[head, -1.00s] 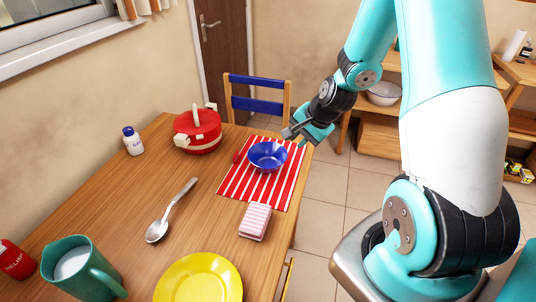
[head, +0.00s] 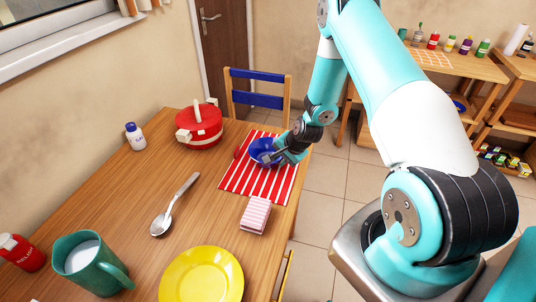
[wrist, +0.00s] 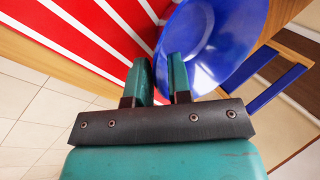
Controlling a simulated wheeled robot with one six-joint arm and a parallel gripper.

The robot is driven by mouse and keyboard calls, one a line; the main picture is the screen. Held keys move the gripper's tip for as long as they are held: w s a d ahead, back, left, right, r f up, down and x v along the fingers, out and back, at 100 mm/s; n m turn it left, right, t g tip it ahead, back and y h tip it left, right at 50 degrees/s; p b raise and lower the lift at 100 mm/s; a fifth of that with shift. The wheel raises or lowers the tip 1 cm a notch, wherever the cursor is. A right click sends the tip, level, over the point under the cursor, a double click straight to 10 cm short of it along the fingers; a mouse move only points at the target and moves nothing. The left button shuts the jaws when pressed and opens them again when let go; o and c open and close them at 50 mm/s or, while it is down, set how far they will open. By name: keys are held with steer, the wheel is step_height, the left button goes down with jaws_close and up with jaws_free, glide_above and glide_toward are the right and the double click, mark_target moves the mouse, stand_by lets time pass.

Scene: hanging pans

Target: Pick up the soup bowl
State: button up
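The blue soup bowl (head: 261,147) stands upright on a red-and-white striped mat (head: 262,185) near the table's right edge. It fills the upper part of the wrist view (wrist: 225,35). My gripper (head: 271,158) is at the bowl's near right side and hides part of it. In the wrist view my two green fingers (wrist: 160,75) are a little apart, with a narrow gap between them. The fingertips are at the bowl's near rim.
A red lidded pot (head: 199,126) stands behind left of the bowl. A folded striped cloth (head: 256,214), a spoon (head: 174,205), a yellow plate (head: 201,278) and a green jug (head: 90,262) are also on the table (head: 135,190). A blue-backed chair (head: 258,99) stands behind.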

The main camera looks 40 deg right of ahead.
steer(key=shift+x, duration=1.45)
jaws_close()
steer(key=shift+r, duration=0.1)
